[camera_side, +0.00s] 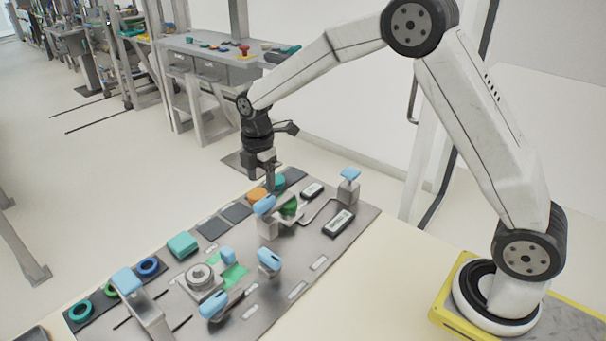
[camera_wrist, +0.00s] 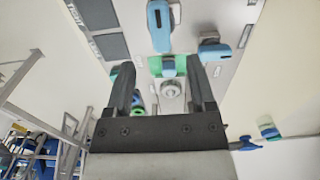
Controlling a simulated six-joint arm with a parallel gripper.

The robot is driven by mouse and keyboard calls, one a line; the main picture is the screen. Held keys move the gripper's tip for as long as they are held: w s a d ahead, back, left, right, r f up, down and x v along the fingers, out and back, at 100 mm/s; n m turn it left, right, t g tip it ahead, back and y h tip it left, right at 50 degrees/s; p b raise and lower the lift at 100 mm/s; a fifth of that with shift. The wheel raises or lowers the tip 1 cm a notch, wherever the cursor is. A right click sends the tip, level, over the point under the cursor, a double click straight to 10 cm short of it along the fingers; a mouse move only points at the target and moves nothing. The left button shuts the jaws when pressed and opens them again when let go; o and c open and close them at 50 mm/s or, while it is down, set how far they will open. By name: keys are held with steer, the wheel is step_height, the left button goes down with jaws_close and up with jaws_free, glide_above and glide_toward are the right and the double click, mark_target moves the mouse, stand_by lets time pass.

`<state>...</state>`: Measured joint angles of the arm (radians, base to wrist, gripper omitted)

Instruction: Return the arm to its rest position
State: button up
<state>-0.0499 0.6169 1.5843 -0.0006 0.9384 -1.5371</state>
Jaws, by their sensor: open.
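My white arm reaches from its base at the right out over the grey work board (camera_side: 290,270). Beyond the fingers, a silver round fixture (camera_wrist: 171,88) and a green pad (camera_wrist: 167,66) show on the board. Whether the gripper touches the pieces near it cannot be told from the side view.
Blue-topped fixtures (camera_side: 269,261) stand up from the board, one (camera_side: 264,205) close to my gripper. A teal block (camera_side: 183,245) and several coloured rings (camera_side: 148,266) lie at the left. A grey workbench (camera_side: 215,60) stands behind. Open floor lies left of the board.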

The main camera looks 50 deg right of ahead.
steer(key=shift+r, duration=0.45)
steer(key=shift+s, duration=0.1)
steer(key=shift+s+d+m, duration=0.15)
steer(key=shift+s+m, duration=0.35)
steer(key=shift+m, duration=0.1)
steer(key=s+d+f+m+t, duration=0.2)
steer(key=s+m, duration=1.5)
steer(key=s, duration=0.3)
steer(key=shift+s+t, duration=0.3)
steer(key=shift+s, duration=0.05)
